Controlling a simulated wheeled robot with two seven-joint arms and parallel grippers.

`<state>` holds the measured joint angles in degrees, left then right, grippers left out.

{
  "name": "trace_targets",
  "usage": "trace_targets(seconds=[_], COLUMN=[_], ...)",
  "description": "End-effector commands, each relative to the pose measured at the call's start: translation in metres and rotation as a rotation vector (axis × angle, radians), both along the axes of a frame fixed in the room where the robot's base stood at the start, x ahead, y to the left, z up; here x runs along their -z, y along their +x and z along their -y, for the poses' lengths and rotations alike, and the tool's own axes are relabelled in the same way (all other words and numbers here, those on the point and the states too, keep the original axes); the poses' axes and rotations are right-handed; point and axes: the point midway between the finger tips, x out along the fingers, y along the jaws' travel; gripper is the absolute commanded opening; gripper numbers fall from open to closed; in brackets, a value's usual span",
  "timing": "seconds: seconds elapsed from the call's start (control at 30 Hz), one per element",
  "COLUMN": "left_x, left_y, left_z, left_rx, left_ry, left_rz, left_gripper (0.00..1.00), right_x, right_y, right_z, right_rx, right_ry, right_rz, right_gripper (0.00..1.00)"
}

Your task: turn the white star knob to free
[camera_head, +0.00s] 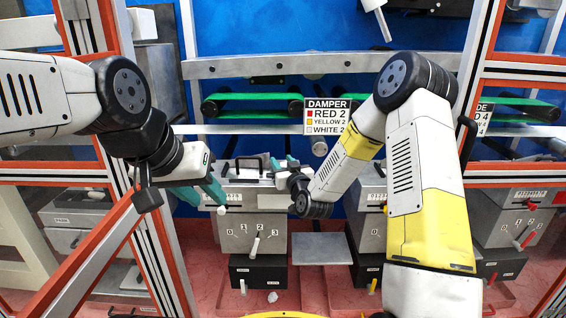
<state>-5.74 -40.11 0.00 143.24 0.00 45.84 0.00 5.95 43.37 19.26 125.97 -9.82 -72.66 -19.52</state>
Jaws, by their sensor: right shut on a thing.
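A small lumpy white knob (272,296) sits low at the front of the middle-left unit, just below its black box; it looks like the white star knob, but its setting is too small to read. No gripper is at it. My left gripper (215,195) has teal fingers beside a white ball-ended knob (221,210) at the unit's left side; I cannot tell contact or finger gap. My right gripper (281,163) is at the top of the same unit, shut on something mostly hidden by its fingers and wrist.
The grey unit (240,222) has a white lever (256,243) on a 0–3 scale and a black box (258,272) below. A sign (327,117) reads DAMPER, RED 2, YELLOW 2, WHITE 2. A grey plate (321,248) lies right. Orange frame posts (150,225) stand left.

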Motion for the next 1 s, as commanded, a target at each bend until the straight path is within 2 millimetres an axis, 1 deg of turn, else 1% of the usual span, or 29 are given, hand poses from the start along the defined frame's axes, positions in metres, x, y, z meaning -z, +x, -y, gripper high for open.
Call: trace_targets(seconds=[0.17,0.37,1.0], left_x=[0.0,0.0,0.0], left_y=[0.0,0.0,0.0], left_z=[0.0,0.0,0.0], left_rx=[0.0,0.0,0.0], left_ry=[0.0,0.0,0.0], left_rz=[0.0,0.0,0.0], left_gripper=[0.36,0.36,0.36], right_x=[0.0,0.0,0.001], right_y=[0.0,-0.001,-0.012], right_z=[0.0,-0.002,-0.013], right_rx=[-0.061,-0.2,-0.801], right_ry=[-0.001,-0.002,-0.004], right_rz=[0.0,0.002,0.001], right_gripper=[0.0,0.0,0.0])
